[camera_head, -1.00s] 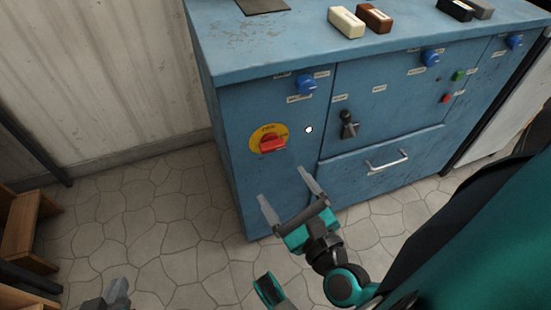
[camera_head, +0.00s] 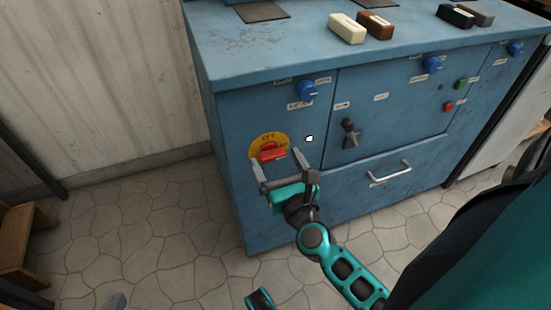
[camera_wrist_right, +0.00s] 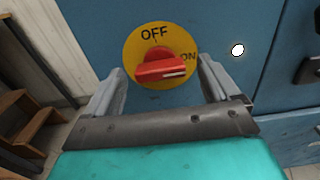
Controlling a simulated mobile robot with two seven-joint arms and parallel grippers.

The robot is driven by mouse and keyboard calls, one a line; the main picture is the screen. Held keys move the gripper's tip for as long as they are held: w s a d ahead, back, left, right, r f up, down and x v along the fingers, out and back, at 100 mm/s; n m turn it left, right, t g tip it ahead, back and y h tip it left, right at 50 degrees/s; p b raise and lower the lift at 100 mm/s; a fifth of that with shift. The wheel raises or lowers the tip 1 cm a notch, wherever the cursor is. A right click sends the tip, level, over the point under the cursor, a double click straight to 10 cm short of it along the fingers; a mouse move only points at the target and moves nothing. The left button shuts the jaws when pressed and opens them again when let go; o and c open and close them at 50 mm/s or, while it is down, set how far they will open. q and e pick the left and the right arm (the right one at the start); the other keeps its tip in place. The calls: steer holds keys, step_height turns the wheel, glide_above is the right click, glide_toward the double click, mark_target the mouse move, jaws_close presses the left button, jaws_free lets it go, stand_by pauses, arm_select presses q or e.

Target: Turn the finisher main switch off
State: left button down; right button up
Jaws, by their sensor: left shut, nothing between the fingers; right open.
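The finisher main switch is a red knob (camera_head: 268,152) on a round yellow plate (camera_head: 284,139) on the cabinet's left front panel. In the right wrist view the red knob (camera_wrist_right: 160,68) lies nearly level, its white mark at the right end on the ON side. OFF is printed at the top of the yellow plate (camera_wrist_right: 150,38). My right gripper (camera_head: 276,158) is open, its fingers on either side of the knob and just short of it. It also shows in the right wrist view (camera_wrist_right: 161,70). My left gripper (camera_head: 115,300) is shut and empty at the bottom left, partly cut off.
The blue cabinet (camera_head: 235,110) has blue knobs (camera_head: 307,91), a dark latch handle (camera_head: 350,134) and a drawer handle (camera_head: 390,173) to the right of the switch. Bricks (camera_head: 347,28) lie on its top. A wooden step (camera_head: 20,240) stands at the left. The floor between is clear.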

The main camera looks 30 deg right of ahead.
steer(key=shift+w+d, duration=0.1)
steer(key=shift+w, duration=0.55)
steer(key=shift+c, duration=0.5)
steer(key=c, duration=1)
steer(key=shift+o, duration=0.2)
